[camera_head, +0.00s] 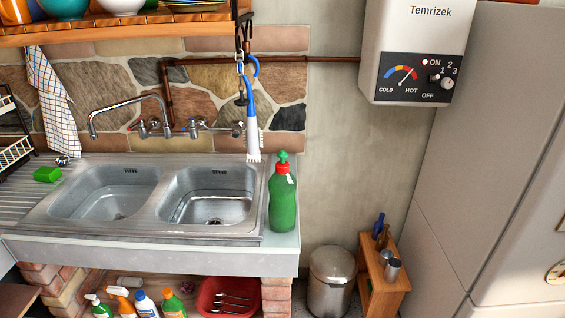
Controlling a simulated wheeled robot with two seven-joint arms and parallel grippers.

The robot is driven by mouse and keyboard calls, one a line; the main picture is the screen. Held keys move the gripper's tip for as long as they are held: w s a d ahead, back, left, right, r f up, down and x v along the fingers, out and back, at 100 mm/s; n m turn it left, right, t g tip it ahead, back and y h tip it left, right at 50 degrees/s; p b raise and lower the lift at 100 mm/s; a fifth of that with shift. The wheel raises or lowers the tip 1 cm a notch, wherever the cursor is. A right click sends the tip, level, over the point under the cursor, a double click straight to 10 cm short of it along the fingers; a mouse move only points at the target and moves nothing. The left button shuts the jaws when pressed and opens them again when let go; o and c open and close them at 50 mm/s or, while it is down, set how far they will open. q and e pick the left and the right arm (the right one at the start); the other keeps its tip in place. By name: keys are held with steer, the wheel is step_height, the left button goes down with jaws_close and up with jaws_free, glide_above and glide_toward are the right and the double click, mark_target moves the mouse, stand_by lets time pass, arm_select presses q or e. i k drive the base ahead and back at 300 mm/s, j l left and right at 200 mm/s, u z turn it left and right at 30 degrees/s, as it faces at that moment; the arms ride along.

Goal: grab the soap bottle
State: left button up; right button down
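A green soap bottle (283,199) with a red collar and a green cap stands upright on the right end of the sink counter (286,241), just right of the right basin. Nothing covers it in the head view. Neither my left nor my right gripper shows in this view.
A double steel sink (150,227) with a faucet fills the counter left of the bottle. A blue and white brush (251,118) hangs behind it. Below are several cleaning bottles and a red tub (208,297). A metal bin (330,281) and a small wooden shelf (388,291) stand on the right.

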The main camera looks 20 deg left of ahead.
mark_target(281, 185)
steer(key=i+l+u, duration=0.1)
steer(key=u, duration=0.5)
steer(key=i+l+u, duration=0.2)
steer(key=l, duration=0.15)
steer(key=l+u, duration=0.15)
steer(key=l, duration=0.2)
steer(key=l+u, duration=0.2)
steer(key=l, duration=0.15)
steer(key=i+l, duration=0.1)
steer(key=l, duration=0.6)
steer(key=i+l, duration=0.15)
steer(key=l, duration=0.2)
steer(key=u, duration=0.05)
